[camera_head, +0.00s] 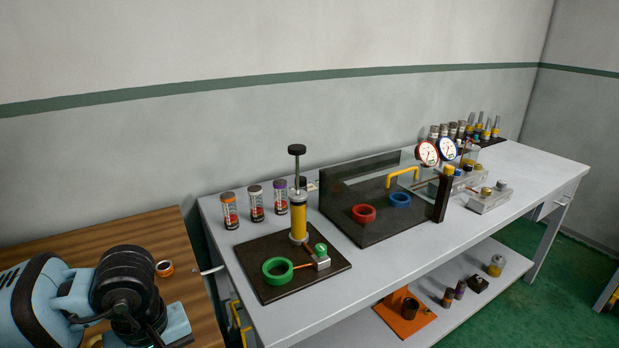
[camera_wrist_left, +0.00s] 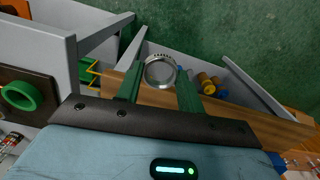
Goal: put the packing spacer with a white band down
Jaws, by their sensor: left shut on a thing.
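My left gripper (camera_wrist_left: 160,76) is shut on a round metal-rimmed piece (camera_wrist_left: 160,72), seen end-on between its green fingers in the left wrist view. This is likely the packing spacer, but its white band cannot be made out. Beneath it in that view are the brown wooden table (camera_wrist_left: 230,115) and green floor. In the head view my left arm reaches in at the lower left over the wooden table (camera_head: 130,228); its fingers and the held piece are hidden there. My right gripper is not in view.
The wooden table's back left is clear.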

